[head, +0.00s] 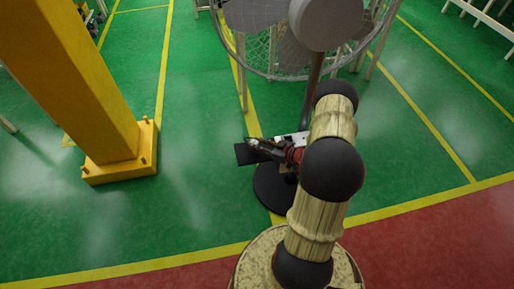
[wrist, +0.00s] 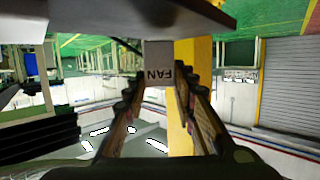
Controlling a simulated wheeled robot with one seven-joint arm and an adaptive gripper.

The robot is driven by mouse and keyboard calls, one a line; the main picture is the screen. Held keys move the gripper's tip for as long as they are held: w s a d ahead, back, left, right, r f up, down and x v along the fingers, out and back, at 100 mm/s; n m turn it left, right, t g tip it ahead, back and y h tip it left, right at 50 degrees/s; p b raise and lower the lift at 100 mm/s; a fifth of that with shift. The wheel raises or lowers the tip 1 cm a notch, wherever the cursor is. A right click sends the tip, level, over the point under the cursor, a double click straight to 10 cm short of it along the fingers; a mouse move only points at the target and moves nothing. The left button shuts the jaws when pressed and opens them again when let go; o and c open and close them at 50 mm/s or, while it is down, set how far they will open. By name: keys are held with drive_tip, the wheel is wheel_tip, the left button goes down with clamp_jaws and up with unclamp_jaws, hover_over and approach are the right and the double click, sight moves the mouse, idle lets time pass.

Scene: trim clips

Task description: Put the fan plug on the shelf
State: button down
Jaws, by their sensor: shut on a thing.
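In the wrist view the fan plug is a pale block (wrist: 158,57) with an upside-down "FAN" label, between the two fingers of my gripper (wrist: 158,84). My gripper is shut on it. Its far end meets the edge of a dark flat slab (wrist: 150,10) in the picture; I cannot tell whether they touch. In the head view my gripper (head: 253,144) is over a small black flat panel (head: 244,155), which may be the shelf. The plug is too small to make out clearly there.
A large caged fan (head: 325,22) stands just beyond my arm, with its pole and round black base (head: 268,190) close to my gripper. A yellow column (head: 85,75) stands to the left. Green floor (head: 190,190) between column and fan base is clear.

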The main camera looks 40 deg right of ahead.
drive_tip(key=shift+f, duration=0.55)
drive_tip(key=shift+f, duration=0.15)
drive_tip(key=c, duration=1.5)
unclamp_jaws()
drive_tip(key=shift+o, duration=0.2)
